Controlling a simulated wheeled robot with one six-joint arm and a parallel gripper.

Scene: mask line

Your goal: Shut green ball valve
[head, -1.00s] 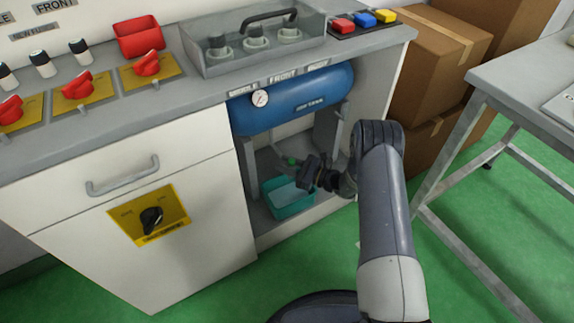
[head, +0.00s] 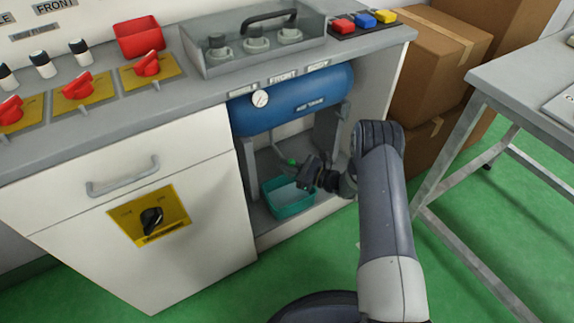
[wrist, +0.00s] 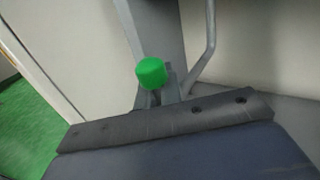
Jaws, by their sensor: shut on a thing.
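The green ball valve shows as a small green cap (head: 291,162) at the end of a thin grey pipe, under the blue tank inside the open cabinet bay. In the wrist view the green cap (wrist: 151,72) stands just beyond the dark edge of my gripper, with grey metal below it. My gripper (head: 302,168) reaches in from the right and is shut at the valve, just right of the green cap in the head view. The jaws' contact is hidden by the gripper body, and the handle's angle cannot be told.
A teal bin (head: 289,199) sits on the bay floor below my gripper. Grey tank supports (head: 327,130) stand close by. A white cabinet front (head: 120,250) bounds the left.

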